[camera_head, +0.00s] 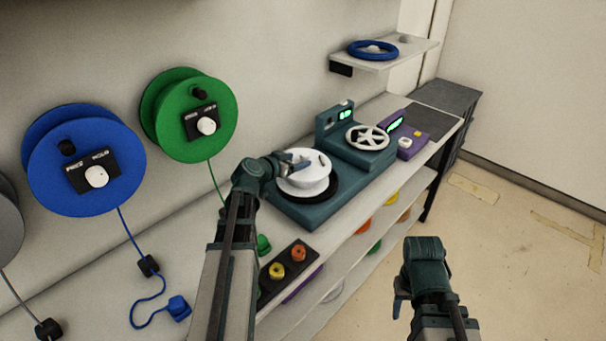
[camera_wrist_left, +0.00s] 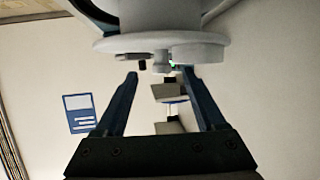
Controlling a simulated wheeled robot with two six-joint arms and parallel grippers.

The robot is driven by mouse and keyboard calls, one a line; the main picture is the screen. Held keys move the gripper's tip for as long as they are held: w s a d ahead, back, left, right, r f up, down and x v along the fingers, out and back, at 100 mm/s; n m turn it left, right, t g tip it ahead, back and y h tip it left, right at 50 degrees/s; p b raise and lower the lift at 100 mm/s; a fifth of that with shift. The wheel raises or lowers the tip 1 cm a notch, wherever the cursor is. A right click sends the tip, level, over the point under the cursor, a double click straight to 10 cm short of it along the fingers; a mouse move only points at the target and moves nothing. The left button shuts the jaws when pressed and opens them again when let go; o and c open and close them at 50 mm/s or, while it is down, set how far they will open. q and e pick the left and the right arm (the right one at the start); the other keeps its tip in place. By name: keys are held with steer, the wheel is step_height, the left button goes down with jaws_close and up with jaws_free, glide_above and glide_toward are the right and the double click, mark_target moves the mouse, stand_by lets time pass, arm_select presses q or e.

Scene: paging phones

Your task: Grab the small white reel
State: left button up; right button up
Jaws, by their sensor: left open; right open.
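The small white reel (camera_head: 304,182) sits on the dark round plate of a teal machine (camera_head: 294,214) on the bench. My left gripper (camera_head: 291,164) is open at the reel's upper left side, over its top rim. In the left wrist view the white reel (camera_wrist_left: 160,42) fills the top of the picture, beyond the spread fingers of my left gripper (camera_wrist_left: 160,88). Whether a finger touches the reel cannot be told. My right gripper (camera_head: 400,298) is open and empty, in front of the bench and away from the reel.
A green reel (camera_head: 172,92) and a blue reel (camera_head: 60,180) hang on the wall. A dark panel (camera_head: 297,256) with knobs lies in front. The floor (camera_head: 520,260) at right is free.

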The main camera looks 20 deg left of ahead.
mark_target(304, 155)
arm_select(q)
steer(key=shift+w, duration=0.1)
steer(key=x, duration=0.3)
steer(key=b+x, duration=0.1)
steer(key=x, duration=0.1)
steer(key=shift+w+a+r, duration=0.1)
steer(key=shift+w+r, duration=0.1)
steer(key=shift+r, duration=0.15)
steer(key=shift+s, duration=0.1)
steer(key=shift+c, duration=0.2)
jaws_close()
stand_by(0.9)
